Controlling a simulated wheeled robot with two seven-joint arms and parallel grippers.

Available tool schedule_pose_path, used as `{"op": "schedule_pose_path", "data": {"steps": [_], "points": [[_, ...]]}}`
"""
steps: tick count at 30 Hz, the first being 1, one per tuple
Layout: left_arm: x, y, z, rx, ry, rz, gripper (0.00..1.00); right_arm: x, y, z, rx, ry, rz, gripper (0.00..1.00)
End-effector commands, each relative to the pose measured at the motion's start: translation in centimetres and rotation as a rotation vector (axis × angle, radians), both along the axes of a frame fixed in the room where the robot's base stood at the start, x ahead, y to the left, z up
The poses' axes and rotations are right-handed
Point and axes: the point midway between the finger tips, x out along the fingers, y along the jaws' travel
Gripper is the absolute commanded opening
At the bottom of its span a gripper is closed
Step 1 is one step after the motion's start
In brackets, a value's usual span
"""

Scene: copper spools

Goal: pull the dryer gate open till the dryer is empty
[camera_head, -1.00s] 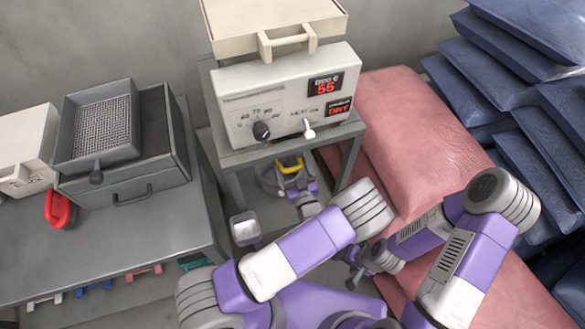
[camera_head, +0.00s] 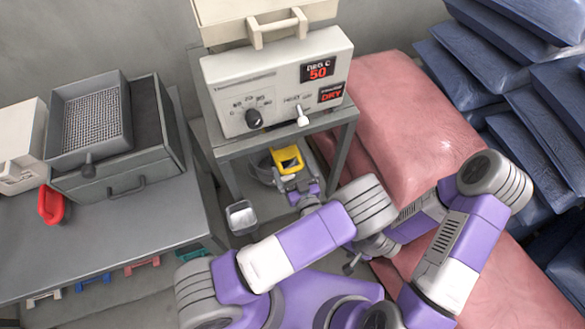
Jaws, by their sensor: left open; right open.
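The dryer (camera_head: 282,92) is a pale box on a grey metal stand, with a dark knob, a white lever and lit red displays reading 50 and DRY. Below it, inside the stand, a yellow frame-like piece (camera_head: 287,157) shows in front of a grey round container (camera_head: 260,167). I cannot tell whether the yellow piece is the gate. My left gripper (camera_head: 288,178) is open, just below the yellow piece; contact is unclear. My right gripper (camera_head: 351,264) is open, lower right of the stand, partly hidden by my arm. The inside of the dryer is hidden.
A small grey cup (camera_head: 241,217) stands left of my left gripper. A grey table (camera_head: 150,225) at left bears a mesh tray (camera_head: 92,118), a drawer box (camera_head: 125,187) and a red handle (camera_head: 52,204). Pink sacks (camera_head: 415,130) and blue sacks (camera_head: 470,85) crowd the right.

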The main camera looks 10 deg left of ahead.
Motion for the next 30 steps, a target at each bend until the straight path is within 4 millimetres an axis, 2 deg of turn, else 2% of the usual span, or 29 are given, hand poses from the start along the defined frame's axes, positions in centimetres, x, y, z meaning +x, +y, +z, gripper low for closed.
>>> {"op": "schedule_pose_path", "data": {"steps": [10,15,30], "points": [[-4.3,-3.0,0.1,0.000,0.002,-0.004,1.00,0.0,0.0,0.7,0.000,0.000,0.000,0.65],[-5.8,-4.0,0.0,0.000,0.001,-0.003,1.00,0.0,0.0,0.8,0.000,0.000,0.000,0.65],[-6.1,-4.2,0.0,-0.001,0.001,-0.001,1.00,0.0,0.0,0.8,0.000,0.000,0.000,0.65]]}}
